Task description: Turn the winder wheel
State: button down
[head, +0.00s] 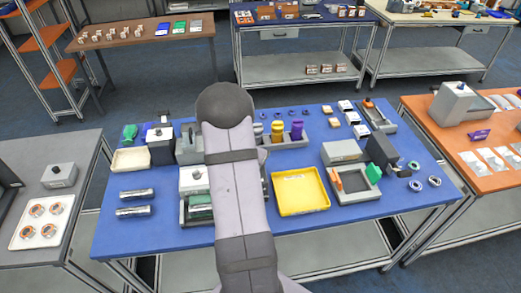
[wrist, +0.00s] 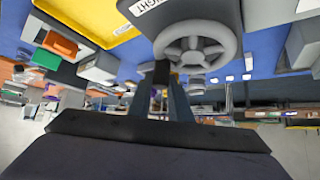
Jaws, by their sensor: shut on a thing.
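The winder wheel (wrist: 195,47) is a grey spoked wheel in the upper middle of the wrist view. It sits beside a grey housing that carries a white label, of which I can read "IGHT". My gripper (wrist: 166,72) reaches the lower left edge of the wheel, with its dark fingers close together and shut on it. Which part of the rim or handle lies between the fingertips is hard to see. In the head view my own arm hides both the gripper and the wheel.
The blue table (head: 285,228) carries a yellow tray (head: 300,191) right of my arm and two metal cylinders (head: 136,193) at left. Grey devices, including a box (head: 341,151), stand close by on both sides. The front edge of the table is mostly clear.

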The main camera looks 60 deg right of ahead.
jog(key=m+g, duration=0.1)
jog(key=m, duration=0.1)
jog(key=a+m+g, duration=0.1)
jog(key=m+g, duration=0.1)
jog(key=s+a+m+g, duration=0.1)
jog(key=m, duration=0.1)
jog(key=shift+g+y, duration=0.3)
jog(key=shift+y, duration=0.1)
jog(key=a+m+g+y, duration=0.1)
jog(key=m, duration=0.1)
jog(key=a+m+g+y, duration=0.1)
jog(key=m, duration=0.1)
jog(key=shift+m+g, duration=0.3)
jog(key=shift+g, duration=0.1)
jog(key=m+g+y+b, duration=0.1)
jog(key=m, duration=0.1)
jog(key=a+m+y+b, duration=0.1)
jog(key=m, duration=0.1)
jog(key=shift+w+a+f+g+y+b, duration=0.15)
jog(key=shift+a+f+g+y+b, duration=0.05)
jog(key=shift+g+y+b, duration=0.2)
jog(key=shift+w+a+r+m+y+b, duration=0.15)
jog(key=shift+a+m+y+b, duration=0.1)
jog(key=shift+m+y+b, duration=0.3)
jog(key=shift+w+a+r+m+y+b, duration=0.1)
jog(key=shift+a+m+y+b, duration=0.2)
jog(key=shift+m, duration=0.35)
jog(key=c, duration=1.6)
grip_release()
